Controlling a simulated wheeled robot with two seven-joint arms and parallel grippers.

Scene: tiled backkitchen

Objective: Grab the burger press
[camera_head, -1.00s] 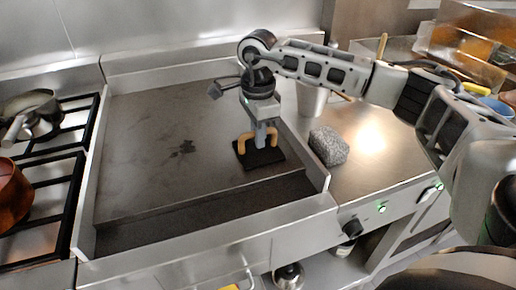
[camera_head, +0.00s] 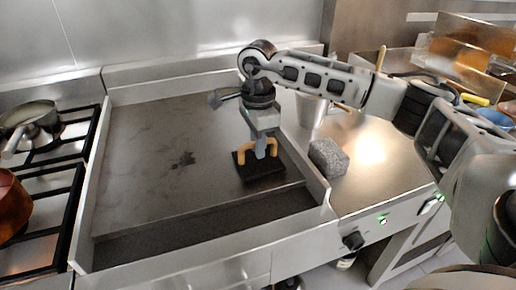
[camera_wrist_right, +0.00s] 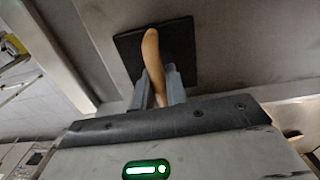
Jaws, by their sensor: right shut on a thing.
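The burger press (camera_head: 262,170) has a dark square plate and a tan wooden handle, and it sits on the right part of the flat griddle. My right gripper (camera_head: 262,150) comes down from above and is shut on the handle. In the right wrist view the press plate (camera_wrist_right: 182,45) lies beyond the handle, and the gripper's two grey fingers (camera_wrist_right: 160,88) stand on either side of the handle. The plate appears to rest on the griddle; I cannot tell if there is a gap. My left gripper is not in view.
The griddle (camera_head: 140,150) is otherwise bare, with raised metal edges. A grey stone-like block (camera_head: 328,157) stands on the steel counter just right of it, with a metal container (camera_head: 311,110) behind. A stove with a pan (camera_head: 30,118) and a copper pot (camera_head: 12,205) is at left.

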